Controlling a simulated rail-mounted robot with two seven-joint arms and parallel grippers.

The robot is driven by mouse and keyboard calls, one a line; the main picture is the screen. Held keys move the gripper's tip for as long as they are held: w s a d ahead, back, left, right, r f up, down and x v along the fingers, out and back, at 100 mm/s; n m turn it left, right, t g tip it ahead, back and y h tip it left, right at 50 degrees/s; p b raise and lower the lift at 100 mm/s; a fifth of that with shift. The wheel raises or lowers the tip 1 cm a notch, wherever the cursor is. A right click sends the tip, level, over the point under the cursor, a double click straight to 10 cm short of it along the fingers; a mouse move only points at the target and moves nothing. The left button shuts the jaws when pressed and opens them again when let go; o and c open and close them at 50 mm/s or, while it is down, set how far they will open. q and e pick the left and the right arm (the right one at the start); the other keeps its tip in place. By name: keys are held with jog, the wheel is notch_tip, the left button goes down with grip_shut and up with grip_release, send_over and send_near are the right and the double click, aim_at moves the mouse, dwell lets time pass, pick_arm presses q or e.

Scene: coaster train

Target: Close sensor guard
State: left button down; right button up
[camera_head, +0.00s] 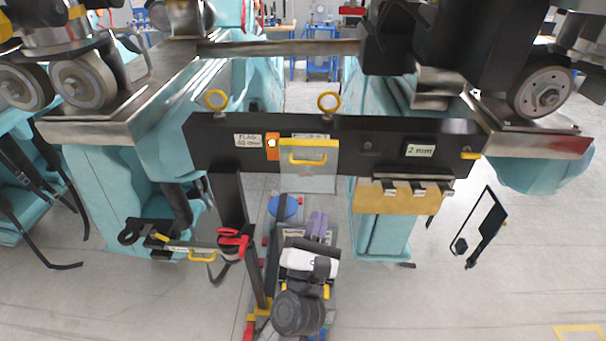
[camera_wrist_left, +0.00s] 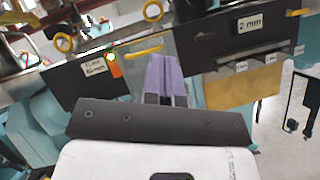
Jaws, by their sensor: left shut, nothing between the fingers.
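The sensor guard (camera_head: 309,172) is a clear panel with a yellow top edge and a yellow handle, on the front of the dark crossbar (camera_head: 380,145). Beside its left edge, the orange sensor (camera_head: 272,146) with a bright spot shows uncovered. In the left wrist view the guard's handle (camera_wrist_left: 142,53) and the sensor (camera_wrist_left: 114,58) lie up and left of the fingers. My left gripper (camera_head: 318,217) has purple fingers, shut and empty, below the guard in the head view. Whether they touch the guard cannot be told. My right gripper is not in view.
Two yellow rings (camera_head: 329,102) stand on top of the crossbar. A brass-coloured plate (camera_head: 395,203) with small tags hangs at its right. Left of my arm is a dark post with a red clamp (camera_head: 234,240). Teal supports (camera_head: 378,230) flank the gap; the floor at the right is mostly clear.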

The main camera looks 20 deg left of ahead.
pick_arm(q)
jog(key=a+f+m+g+y, duration=0.2)
jog(key=m, duration=0.2)
jog(key=m+g+y+p, duration=0.2)
jog(key=m, duration=0.4)
send_near(305, 163)
jog(key=f+x, duration=0.1)
jog(key=x, duration=0.5)
jog(key=shift+w+a+r, duration=0.1)
jog(key=shift+w+r, duration=0.35)
jog(key=shift+w, duration=0.3)
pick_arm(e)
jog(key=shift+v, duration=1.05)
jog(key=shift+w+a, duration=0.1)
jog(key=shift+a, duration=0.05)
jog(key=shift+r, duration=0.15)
pick_arm(q)
jog(key=shift+w+a+r+p, duration=0.15)
jog(key=shift+w+r+p, duration=0.25)
jog(key=shift+p, duration=0.4)
jog(key=shift+w+a+f+p, duration=0.1)
jog(key=shift+w+a+p, duration=0.05)
jog(key=shift+p, duration=0.2)
jog(key=shift+f, duration=0.25)
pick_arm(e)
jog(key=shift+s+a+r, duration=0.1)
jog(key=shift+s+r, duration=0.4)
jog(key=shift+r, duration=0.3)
